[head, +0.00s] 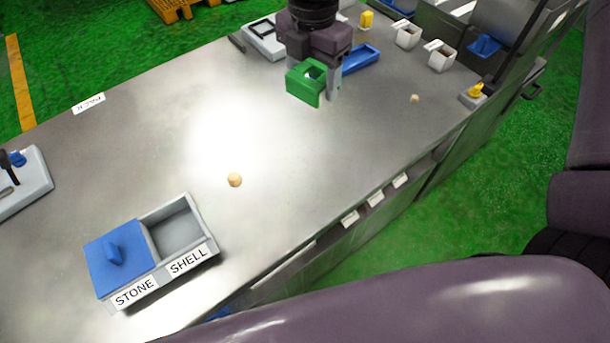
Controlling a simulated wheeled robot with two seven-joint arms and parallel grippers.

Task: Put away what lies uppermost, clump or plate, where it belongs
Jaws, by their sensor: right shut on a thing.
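My right gripper (326,85) is at the top middle, pointing down over the steel table. It is shut on a green angular piece (302,86) with a notch or opening on one side; the fingers partly hide it. I cannot tell whether the piece touches the table. A grey two-part box (208,252) stands at the lower left. Its STONE side is covered by a blue lid (103,262) with a knob, and its SHELL side is open and looks empty. One small beige clump (235,180) lies near the box, another (414,98) at the right. My left gripper is not in view.
A blue tray (361,59) and a white-rimmed tray (261,38) flank the gripper. White cups (441,56) and a yellow piece (367,19) stand behind. A grey device (22,180) is at the left edge.

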